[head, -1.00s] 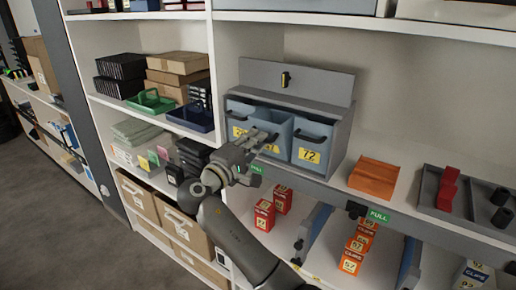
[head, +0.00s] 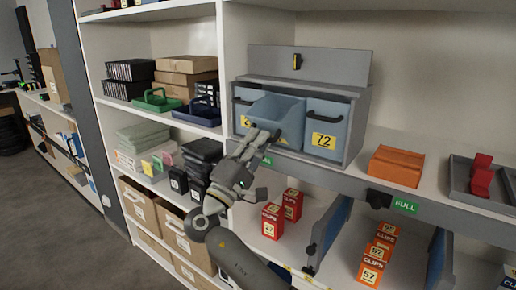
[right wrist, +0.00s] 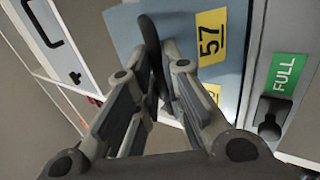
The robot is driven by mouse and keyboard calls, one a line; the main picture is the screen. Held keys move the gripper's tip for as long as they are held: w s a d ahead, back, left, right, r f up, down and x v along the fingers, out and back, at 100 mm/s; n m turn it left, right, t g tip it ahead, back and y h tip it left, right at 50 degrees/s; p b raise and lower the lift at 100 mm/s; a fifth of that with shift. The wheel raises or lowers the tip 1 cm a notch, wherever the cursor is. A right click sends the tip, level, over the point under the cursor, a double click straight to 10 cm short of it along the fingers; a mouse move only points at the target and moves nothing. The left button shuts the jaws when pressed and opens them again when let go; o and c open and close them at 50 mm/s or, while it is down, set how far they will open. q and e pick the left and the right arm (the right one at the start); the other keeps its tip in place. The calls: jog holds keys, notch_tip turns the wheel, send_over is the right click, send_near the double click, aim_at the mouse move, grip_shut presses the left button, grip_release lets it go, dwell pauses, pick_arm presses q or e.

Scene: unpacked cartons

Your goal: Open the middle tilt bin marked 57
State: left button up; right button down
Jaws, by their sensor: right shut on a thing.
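A grey cabinet (head: 318,81) on the shelf holds three blue-grey tilt bins side by side. The middle bin (head: 276,108) is tipped forward, its top open towards me. In the right wrist view its front (right wrist: 140,20) carries a yellow label 57 (right wrist: 210,36). My right gripper (head: 265,137) is at the front of this bin. In the right wrist view its fingers (right wrist: 163,58) are shut on the bin's dark handle (right wrist: 150,36). The right bin (head: 327,118), marked 72, is shut. The left bin is partly hidden behind the tipped one. My left gripper is not in view.
An orange box (head: 397,166) and a grey tray (head: 484,184) with red things stand to the right on the same shelf. A green FULL sign (head: 404,206) is on the shelf edge.

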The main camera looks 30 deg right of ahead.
dwell(0.4)
jog(key=c, duration=1.5)
grip_release()
jog(key=shift+f, duration=0.1)
jog(key=v, duration=1.2)
